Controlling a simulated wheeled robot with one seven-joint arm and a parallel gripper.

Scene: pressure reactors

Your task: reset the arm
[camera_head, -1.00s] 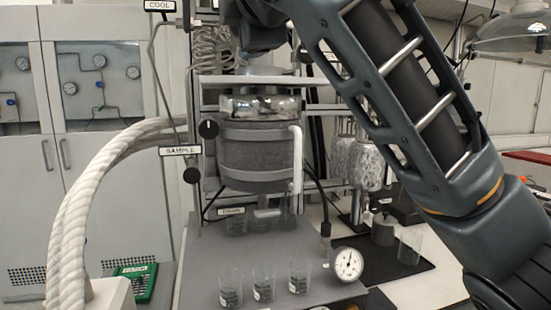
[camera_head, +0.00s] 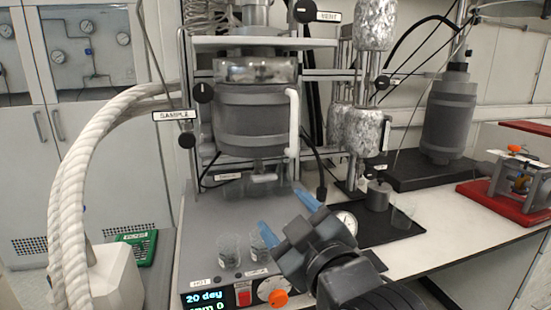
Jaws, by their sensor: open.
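My gripper (camera_head: 288,214) is in the lower middle of the head view, with dark jaws and two blue fingertips spread apart. Nothing shows between the fingertips. It points up and away, over the grey base plate in front of the reactor vessel (camera_head: 252,122). Small glass beakers (camera_head: 228,252) stand on the plate just left of the gripper, and the gripper partly covers that group.
A control panel (camera_head: 206,302) with a lit display and orange knob is at the front. A thick white hose (camera_head: 72,190) curves at left. Foil-wrapped cylinders (camera_head: 362,130), a dark grey vessel (camera_head: 449,115) and a red stand (camera_head: 508,195) are at right. The white bench's right front is clear.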

